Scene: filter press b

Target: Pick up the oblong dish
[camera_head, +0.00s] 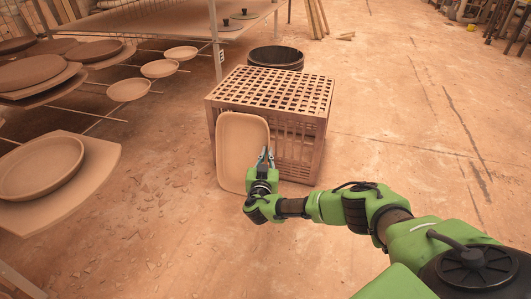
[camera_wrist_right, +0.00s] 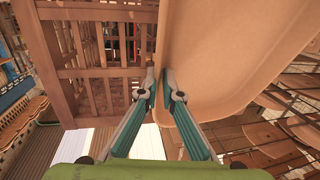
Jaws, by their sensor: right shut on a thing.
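The oblong dish (camera_head: 241,145) is tan with rounded corners and a raised rim. It stands nearly upright on its long axis against the front left of a slatted crate. My right gripper (camera_head: 266,155) is shut on the dish's right edge in the head view. In the right wrist view, the fingers of my right gripper (camera_wrist_right: 160,80) lie one on each side of the rim of the oblong dish (camera_wrist_right: 215,50). Whether the dish's lower end touches the floor is hard to tell. My left gripper is not in view.
The slatted crate (camera_head: 306,140) stands directly behind the dish. A dark round bin (camera_head: 275,58) is behind the crate. Racks at the left hold several round dishes, such as one on a board (camera_head: 40,168). The floor at the right is open; small debris lies on the left floor.

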